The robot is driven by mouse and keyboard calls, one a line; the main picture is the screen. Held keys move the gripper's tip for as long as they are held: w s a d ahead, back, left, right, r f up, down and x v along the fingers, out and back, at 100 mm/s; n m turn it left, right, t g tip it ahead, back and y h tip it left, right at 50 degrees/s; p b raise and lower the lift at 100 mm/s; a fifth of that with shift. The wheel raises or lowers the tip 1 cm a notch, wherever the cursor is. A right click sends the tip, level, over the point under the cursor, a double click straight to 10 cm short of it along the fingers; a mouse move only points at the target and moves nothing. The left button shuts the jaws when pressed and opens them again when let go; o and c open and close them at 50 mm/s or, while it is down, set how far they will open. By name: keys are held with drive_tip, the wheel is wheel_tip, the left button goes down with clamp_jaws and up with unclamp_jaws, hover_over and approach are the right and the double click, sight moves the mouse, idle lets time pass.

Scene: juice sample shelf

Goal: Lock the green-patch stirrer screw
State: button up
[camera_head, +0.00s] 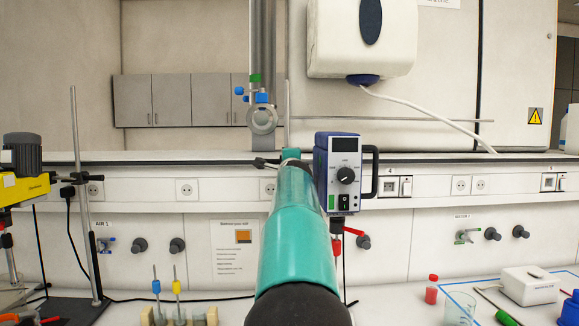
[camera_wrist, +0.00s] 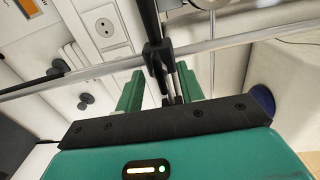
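The stirrer (camera_head: 345,165) with a green patch (camera_head: 332,202) is a blue and grey box with a black dial and handle. It stands right of my teal arm in the head view. A black clamp (camera_wrist: 158,55) with a screw part sits on metal rods in the wrist view. My gripper (camera_wrist: 160,72) has two green fingers apart, one on each side of the clamp's black lower part. I see no clear contact. In the head view, my arm hides most of the gripper and clamp; a black piece (camera_head: 265,163) shows left of the arm's tip.
A yellow stirrer (camera_head: 22,187) on a stand is at the far left. A metal rod (camera_wrist: 230,40) crosses the wrist view. A small white device (camera_head: 530,286), a red-capped bottle (camera_head: 431,290) and a beaker (camera_head: 459,308) are at the right. Wall knobs and sockets line the back.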

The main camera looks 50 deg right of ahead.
drive_tip(key=shift+s, duration=0.15)
drive_tip(key=v, duration=1.4)
idle(0.4)
